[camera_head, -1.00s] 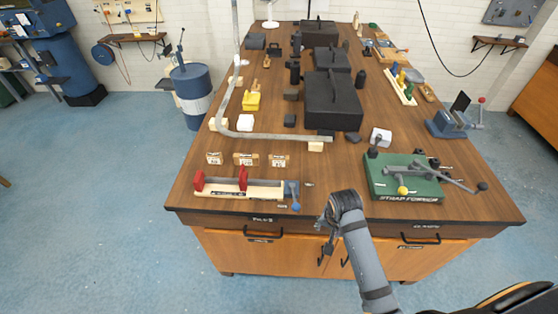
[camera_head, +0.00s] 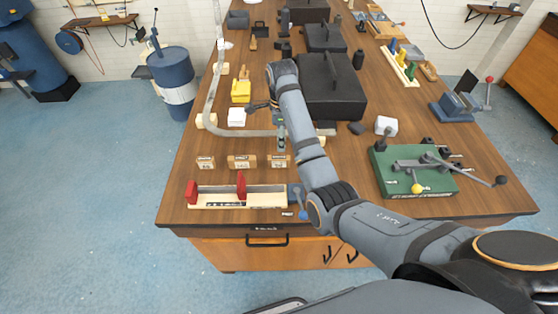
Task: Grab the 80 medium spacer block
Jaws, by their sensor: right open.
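Three small wooden spacer blocks with white labels stand in a row near the table's front: a left one (camera_head: 205,162), a middle one (camera_head: 242,161) and a right one (camera_head: 279,161). Their printed numbers are too small to read surely, so I cannot tell which is the 80 medium. My right arm reaches in from the lower right over the table. My right gripper (camera_head: 281,147) is open and points down, close to the right block in the picture. It holds nothing that I can see, and the forearm partly hides it. My left gripper is not in view.
A bent metal tube (camera_head: 211,98) runs behind the blocks. A fixture with red uprights (camera_head: 240,196) lies in front of them. The green strap former (camera_head: 414,179) stands right of my arm. A large black case (camera_head: 336,92) is behind.

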